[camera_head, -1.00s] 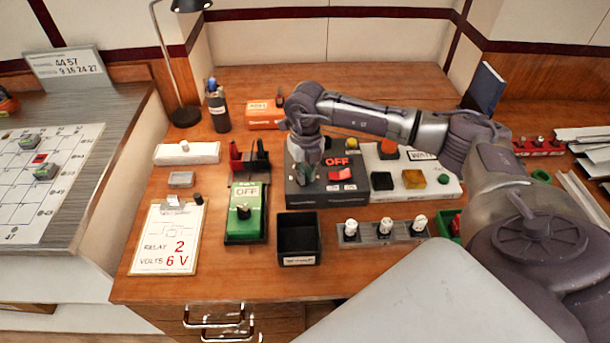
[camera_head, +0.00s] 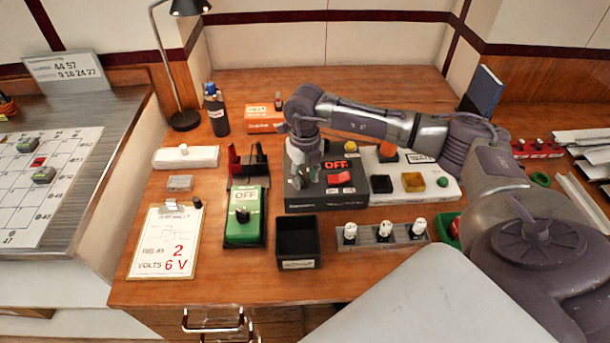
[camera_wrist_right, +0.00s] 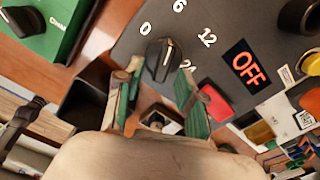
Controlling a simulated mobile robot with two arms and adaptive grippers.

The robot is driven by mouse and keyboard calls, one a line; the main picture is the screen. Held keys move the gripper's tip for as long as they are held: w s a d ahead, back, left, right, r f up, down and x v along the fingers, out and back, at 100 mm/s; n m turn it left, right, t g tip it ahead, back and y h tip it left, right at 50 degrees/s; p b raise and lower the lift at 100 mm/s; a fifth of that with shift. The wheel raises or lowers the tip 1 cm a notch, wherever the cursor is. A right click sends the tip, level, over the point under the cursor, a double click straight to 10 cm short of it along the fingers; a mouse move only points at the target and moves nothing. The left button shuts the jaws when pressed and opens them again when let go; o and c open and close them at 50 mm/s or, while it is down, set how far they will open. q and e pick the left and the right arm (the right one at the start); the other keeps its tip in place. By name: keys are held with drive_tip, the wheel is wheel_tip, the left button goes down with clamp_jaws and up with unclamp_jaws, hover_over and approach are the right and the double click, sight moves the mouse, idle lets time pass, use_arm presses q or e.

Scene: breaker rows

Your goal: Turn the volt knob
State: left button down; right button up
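The volt knob (camera_wrist_right: 162,58) is black with a white pointer line, on a dark grey power box (camera_head: 325,198). In the right wrist view the numbers 0, 6, 12 and a partly hidden 24 curve around it. The pointer aims upward and slightly right, roughly between 6 and 12. My right gripper (camera_wrist_right: 158,84) is open, its two green-padded fingers spread at the near side of the knob, with no clear grip on it. In the head view the right gripper (camera_head: 301,176) covers the knob. My left gripper is not in view.
The box has a lit red OFF sign (camera_head: 335,164) and a red switch (camera_head: 340,180). A clipboard (camera_head: 165,240) reads relay 2, volts 6 V. A green OFF box (camera_head: 245,218) and black bin (camera_head: 298,247) stand nearby. A white button panel (camera_head: 440,186) is right.

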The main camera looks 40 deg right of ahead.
sight(305, 179)
wheel_tip(305, 179, up, 12)
idle(0.6)
idle(0.4)
